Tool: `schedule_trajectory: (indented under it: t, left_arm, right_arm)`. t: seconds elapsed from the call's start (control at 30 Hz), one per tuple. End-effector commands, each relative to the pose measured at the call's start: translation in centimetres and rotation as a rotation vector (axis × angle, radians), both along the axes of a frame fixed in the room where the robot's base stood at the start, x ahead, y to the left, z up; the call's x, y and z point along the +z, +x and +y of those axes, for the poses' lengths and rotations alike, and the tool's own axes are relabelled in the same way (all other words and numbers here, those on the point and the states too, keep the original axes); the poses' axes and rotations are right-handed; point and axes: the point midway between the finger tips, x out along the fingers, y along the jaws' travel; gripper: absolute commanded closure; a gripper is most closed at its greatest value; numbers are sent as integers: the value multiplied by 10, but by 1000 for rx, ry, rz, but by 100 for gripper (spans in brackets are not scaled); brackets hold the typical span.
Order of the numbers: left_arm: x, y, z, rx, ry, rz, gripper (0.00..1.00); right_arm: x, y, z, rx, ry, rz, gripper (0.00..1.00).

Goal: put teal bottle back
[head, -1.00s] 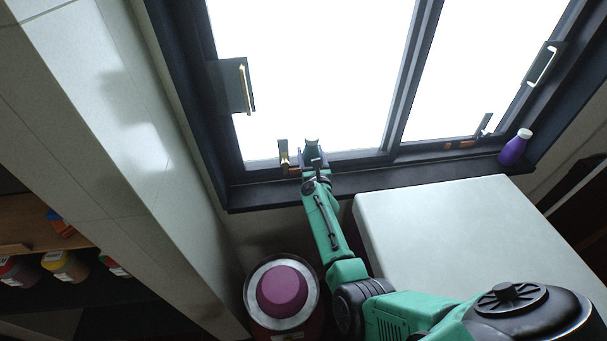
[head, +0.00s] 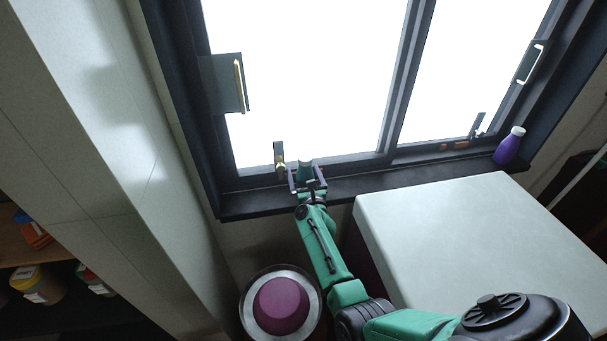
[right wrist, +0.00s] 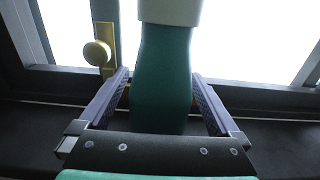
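The teal bottle (right wrist: 162,80) with a pale cap (right wrist: 170,10) stands upright in the right wrist view, between the fingers of my right gripper (right wrist: 162,98). Narrow gaps show between bottle and fingers, so the gripper looks open around it. Its base is hidden behind the gripper's palm. In the head view my right gripper (head: 307,184) is at the window sill, with the bottle (head: 304,169) partly hidden between its spread fingers. Its pale cap is lost against the bright window there. My left gripper is not in view.
A purple bottle (head: 508,147) stands at the sill's right end. The dark sill (head: 400,178) is clear between. A brass window latch (head: 279,158) is just left of my gripper. A pale-topped block (head: 470,235) and a round purple-topped container (head: 281,305) stand in front.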

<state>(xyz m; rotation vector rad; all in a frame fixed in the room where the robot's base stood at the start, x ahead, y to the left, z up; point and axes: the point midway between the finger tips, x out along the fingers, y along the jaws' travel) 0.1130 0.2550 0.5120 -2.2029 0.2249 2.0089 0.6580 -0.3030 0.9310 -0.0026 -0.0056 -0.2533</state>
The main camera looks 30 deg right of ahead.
Motion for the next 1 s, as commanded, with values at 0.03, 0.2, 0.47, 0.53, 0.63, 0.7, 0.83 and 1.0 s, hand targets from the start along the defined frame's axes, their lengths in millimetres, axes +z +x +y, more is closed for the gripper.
schedule_trajectory:
  t: [0.03, 0.2, 0.47, 0.53, 0.63, 0.7, 0.83, 1.0]
  left_arm:
    - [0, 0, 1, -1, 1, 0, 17]
    - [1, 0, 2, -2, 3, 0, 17]
    - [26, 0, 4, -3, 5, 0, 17]
    - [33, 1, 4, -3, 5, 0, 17]
    - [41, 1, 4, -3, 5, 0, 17]
    - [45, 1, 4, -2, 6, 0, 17]
    - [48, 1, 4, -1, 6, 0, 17]
    - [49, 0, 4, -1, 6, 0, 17]
  right_arm:
    - [0, 0, 0, 0, 0, 0, 2]
    - [1, 0, 0, 0, 0, 0, 2]
    - [9, -28, 7, 0, 0, 3, 2]
    - [8, -45, 12, 0, 0, 4, 2]
    - [7, -69, 18, 1, 0, 4, 2]
    - [7, -85, 22, 1, 0, 4, 2]
    - [5, -107, 28, 1, 0, 2, 2]
    - [5, -117, 30, 0, 1, -1, 2]
